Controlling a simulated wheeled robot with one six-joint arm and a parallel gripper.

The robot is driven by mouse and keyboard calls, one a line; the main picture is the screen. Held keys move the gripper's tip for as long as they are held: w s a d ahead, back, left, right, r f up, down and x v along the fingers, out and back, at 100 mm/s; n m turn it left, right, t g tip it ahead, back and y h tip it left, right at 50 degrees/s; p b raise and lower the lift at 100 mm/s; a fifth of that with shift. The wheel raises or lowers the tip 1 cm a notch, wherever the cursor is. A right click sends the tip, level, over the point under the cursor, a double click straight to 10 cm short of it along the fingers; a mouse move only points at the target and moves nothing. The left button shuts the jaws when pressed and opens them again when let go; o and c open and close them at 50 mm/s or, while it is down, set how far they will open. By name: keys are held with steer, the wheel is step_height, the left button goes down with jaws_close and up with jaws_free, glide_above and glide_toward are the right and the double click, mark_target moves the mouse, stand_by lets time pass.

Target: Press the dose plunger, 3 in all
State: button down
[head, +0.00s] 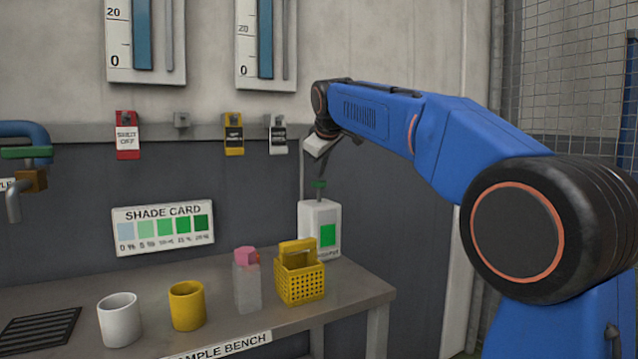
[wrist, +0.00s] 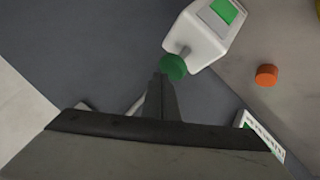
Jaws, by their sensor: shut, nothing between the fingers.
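The dose plunger is a green knob (head: 319,184) on a short stem on top of a white dispenser bottle (head: 309,222) with a green label patch, at the right end of the bench. In the wrist view the plunger (wrist: 174,67) and the bottle (wrist: 205,45) are at the top centre. My gripper (head: 321,172) is shut and empty, pointing down just above the plunger. In the wrist view its closed fingertips (wrist: 163,79) are at the knob's lower left edge. I cannot tell whether they touch it.
On the bench (head: 225,272) stand a white cup (head: 119,320), a yellow cup (head: 187,306), a clear bottle with a pink top (head: 246,285) and a yellow basket (head: 299,281). An orange cap (wrist: 266,75) lies near the dispenser. A shade card (head: 163,228) hangs behind.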

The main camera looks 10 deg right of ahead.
mark_target(320, 182)
steer(key=shift+r, duration=0.25)
steer(key=shift+r, duration=2.55)
stand_by(0.9)
steer(key=shift+r, duration=1.9)
steer(key=shift+f, duration=0.15)
steer(key=shift+f, duration=4.3)
steer(key=shift+f, duration=0.2)
